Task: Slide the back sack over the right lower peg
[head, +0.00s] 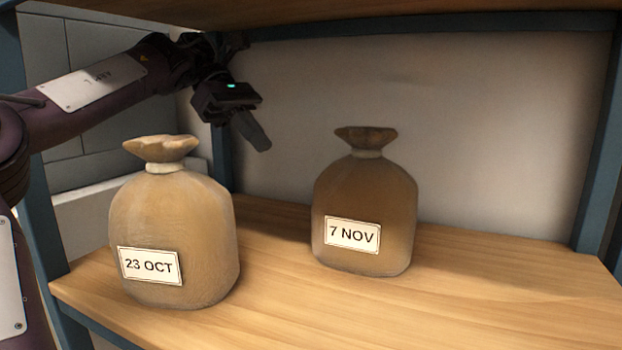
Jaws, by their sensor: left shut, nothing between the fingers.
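Two tan tied sacks stand upright on a wooden shelf. The back sack (365,200), labelled "7 NOV", stands right of centre, deeper on the shelf. The front sack (172,225), labelled "23 OCT", stands at the left, nearer the shelf's front edge. My left gripper (263,145) is shut and empty. It hangs in the air between the two sacks in the picture, roughly level with their tied necks, and appears to touch neither. My right gripper is out of view. No peg shows in this view.
The wooden shelf (480,290) is clear to the right of the back sack. Blue-grey posts (600,140) frame the bay, and another wooden board (400,12) lies overhead. A pale wall (500,130) closes the back.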

